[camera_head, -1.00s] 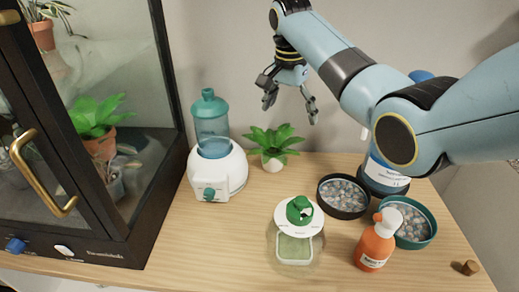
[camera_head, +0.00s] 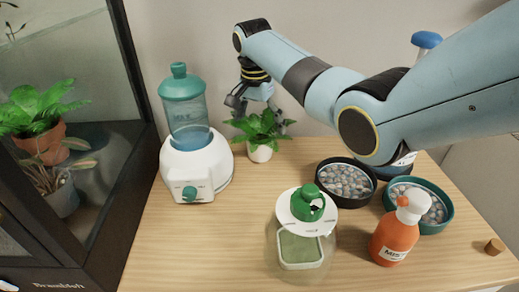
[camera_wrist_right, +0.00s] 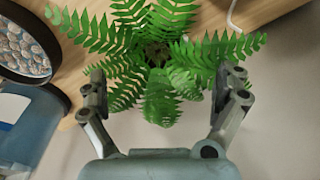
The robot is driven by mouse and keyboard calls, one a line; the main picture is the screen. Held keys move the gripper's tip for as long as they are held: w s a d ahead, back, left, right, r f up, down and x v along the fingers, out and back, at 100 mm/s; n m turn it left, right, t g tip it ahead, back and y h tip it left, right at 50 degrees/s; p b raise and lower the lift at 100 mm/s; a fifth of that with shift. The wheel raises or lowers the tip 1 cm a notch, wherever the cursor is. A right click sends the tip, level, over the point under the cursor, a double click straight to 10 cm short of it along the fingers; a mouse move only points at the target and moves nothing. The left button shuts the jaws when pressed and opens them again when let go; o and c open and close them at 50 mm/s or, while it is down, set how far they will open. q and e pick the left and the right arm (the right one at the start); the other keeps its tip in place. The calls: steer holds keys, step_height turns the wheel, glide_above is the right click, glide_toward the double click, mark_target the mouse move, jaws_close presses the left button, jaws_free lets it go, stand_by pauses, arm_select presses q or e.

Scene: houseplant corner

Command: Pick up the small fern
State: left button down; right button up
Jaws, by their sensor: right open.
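The small fern (camera_head: 259,131) stands in a white pot (camera_head: 260,153) on the wooden table, right of the humidifier. My right gripper (camera_head: 257,104) is at the fern, just above and behind its leaves in the head view. In the right wrist view the fern (camera_wrist_right: 155,50) spreads its green fronds between and beyond the two open fingers (camera_wrist_right: 166,92). Some fronds overlap the fingers; I cannot tell whether they touch. The pot is hidden under the leaves there. My left gripper is not in view.
A white humidifier with a teal tank (camera_head: 185,110) stands close left of the fern. Right are a black pebble dish (camera_head: 345,200), a teal pebble dish (camera_head: 440,222) and an orange bottle (camera_head: 395,240). A glass jar with green lid (camera_head: 303,250) is in front. A glass cabinet (camera_head: 135,60) stands left.

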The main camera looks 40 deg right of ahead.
mark_target(260, 141)
steer(key=f, duration=0.4)
steer(key=shift+s+f+b, duration=0.2)
steer(key=shift+f+b, duration=0.15)
steer(key=shift+f, duration=0.35)
steer(key=shift+c, duration=0.3)
steer(key=c, duration=1.4)
steer(key=shift+r, duration=0.1)
